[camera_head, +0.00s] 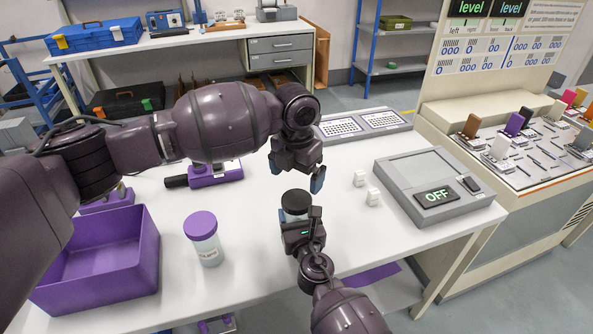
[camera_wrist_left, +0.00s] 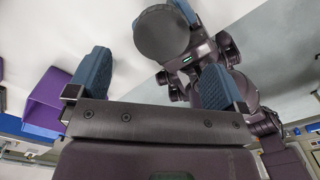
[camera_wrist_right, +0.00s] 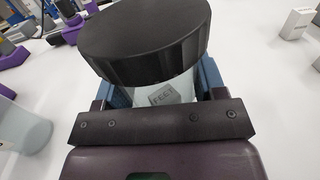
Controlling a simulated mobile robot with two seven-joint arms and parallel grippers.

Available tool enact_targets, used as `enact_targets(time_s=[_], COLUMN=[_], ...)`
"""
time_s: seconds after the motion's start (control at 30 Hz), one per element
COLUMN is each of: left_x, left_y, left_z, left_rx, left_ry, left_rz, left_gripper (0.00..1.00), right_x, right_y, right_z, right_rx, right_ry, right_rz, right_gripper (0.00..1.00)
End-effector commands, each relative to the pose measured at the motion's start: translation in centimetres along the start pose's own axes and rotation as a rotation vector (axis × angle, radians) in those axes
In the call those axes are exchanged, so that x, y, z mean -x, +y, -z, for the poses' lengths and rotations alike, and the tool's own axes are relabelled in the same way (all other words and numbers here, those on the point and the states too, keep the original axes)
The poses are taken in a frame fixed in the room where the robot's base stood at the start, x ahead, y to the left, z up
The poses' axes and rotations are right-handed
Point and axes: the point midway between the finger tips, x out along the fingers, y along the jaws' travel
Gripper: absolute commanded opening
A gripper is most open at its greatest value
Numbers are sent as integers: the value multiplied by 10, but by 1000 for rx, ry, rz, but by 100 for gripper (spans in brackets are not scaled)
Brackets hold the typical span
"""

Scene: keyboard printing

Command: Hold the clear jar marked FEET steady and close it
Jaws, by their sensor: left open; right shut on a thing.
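The clear jar marked FEET (camera_wrist_right: 162,93) is upright in my right gripper (camera_head: 299,215), which is shut around its body. A wide black ribbed lid (camera_wrist_right: 145,40) sits on top of the jar; I cannot tell whether it is tight. The lid also shows in the head view (camera_head: 295,200) and in the left wrist view (camera_wrist_left: 162,36). My left gripper (camera_head: 296,172) is open and empty, above the lid and apart from it. Its two blue fingers (camera_wrist_left: 153,80) are spread wide in the left wrist view. Most of the jar's body is hidden in the head view.
A jar with a purple lid (camera_head: 203,238) stands to the left, beside a purple bin (camera_head: 100,283). Two small white blocks (camera_head: 374,197) and a grey device reading OFF (camera_head: 425,170) are to the right. A grey panel (camera_head: 362,124) lies at the back of the white table (camera_head: 250,297).

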Motion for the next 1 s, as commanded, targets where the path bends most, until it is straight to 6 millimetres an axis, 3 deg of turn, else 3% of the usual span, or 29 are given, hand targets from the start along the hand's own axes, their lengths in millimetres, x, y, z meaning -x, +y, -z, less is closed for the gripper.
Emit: enact_targets(time_s=[1.0], left_x=[11], left_y=[-1], left_z=[-1], left_rx=[1496], left_ry=[2], left_rz=[1], left_gripper=[98], right_x=[0], right_y=[0], right_z=[0], right_rx=[0], right_ry=[0], right_rz=[0], right_gripper=[0])
